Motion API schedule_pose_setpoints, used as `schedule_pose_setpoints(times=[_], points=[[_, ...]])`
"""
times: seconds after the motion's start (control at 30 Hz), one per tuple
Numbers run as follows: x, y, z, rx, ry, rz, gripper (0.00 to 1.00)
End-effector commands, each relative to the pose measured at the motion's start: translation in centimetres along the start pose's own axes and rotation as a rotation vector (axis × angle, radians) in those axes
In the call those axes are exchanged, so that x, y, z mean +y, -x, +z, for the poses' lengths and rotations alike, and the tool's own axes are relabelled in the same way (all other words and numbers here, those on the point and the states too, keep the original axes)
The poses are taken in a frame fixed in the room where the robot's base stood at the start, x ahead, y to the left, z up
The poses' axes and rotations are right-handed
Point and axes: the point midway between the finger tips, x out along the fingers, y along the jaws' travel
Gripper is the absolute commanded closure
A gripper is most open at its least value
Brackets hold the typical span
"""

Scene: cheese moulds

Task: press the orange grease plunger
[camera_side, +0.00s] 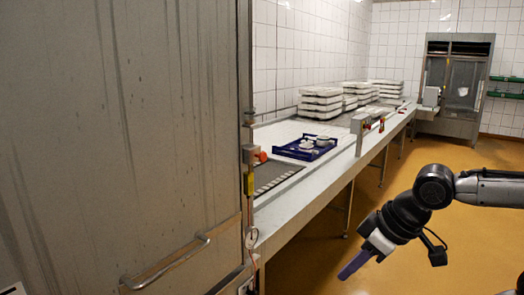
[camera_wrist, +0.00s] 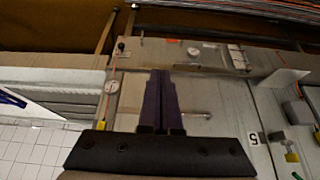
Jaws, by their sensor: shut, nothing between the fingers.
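A small orange-red knob (camera_side: 262,156) sticks out at the edge of the large steel cabinet, above the near end of the counter. It may be the orange grease plunger, but it is too small to be sure. In the wrist view I cannot clearly pick it out. My gripper (camera_side: 344,274) has purple fingers that point down and left, over the open floor to the right of the cabinet and apart from it. In the wrist view the fingers (camera_wrist: 161,74) lie side by side, shut and empty, in front of a steel panel.
The steel cabinet (camera_side: 110,130) with a bar handle (camera_side: 165,264) fills the left. A long counter (camera_side: 325,172) carries a blue crate (camera_side: 290,151) and stacked white moulds (camera_side: 321,102). A round gauge (camera_side: 251,237) hangs low on the cabinet's edge. The yellow floor around my gripper is clear.

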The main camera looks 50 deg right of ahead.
Motion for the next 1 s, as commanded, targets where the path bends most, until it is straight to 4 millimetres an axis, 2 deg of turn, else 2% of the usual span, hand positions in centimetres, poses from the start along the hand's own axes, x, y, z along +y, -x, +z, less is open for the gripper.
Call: schedule_pose_setpoints(times=[0.07, 0.17, 0.33, 0.47, 0.6, 0.73, 0.87, 1.0], points=[[-0.4, 0.3, -0.3, 0.005, -0.066, -0.016, 1.00], [-1.6, 2.1, -3.1, 0.051, -0.224, -0.078, 1.00], [-1.9, 4.9, -10.3, 0.097, -0.582, -0.166, 1.00], [-0.3, 6.3, -16.2, 0.129, -0.853, -0.221, 1.00], [3.6, 7.3, -22.3, 0.176, -1.129, -0.270, 1.00], [8.8, 7.5, -26.4, 0.224, -1.338, -0.297, 1.00], [14.0, 7.3, -28.3, 0.265, -1.464, -0.292, 1.00], [18.0, 6.4, -28.1, 0.281, -1.541, -0.256, 1.00]])
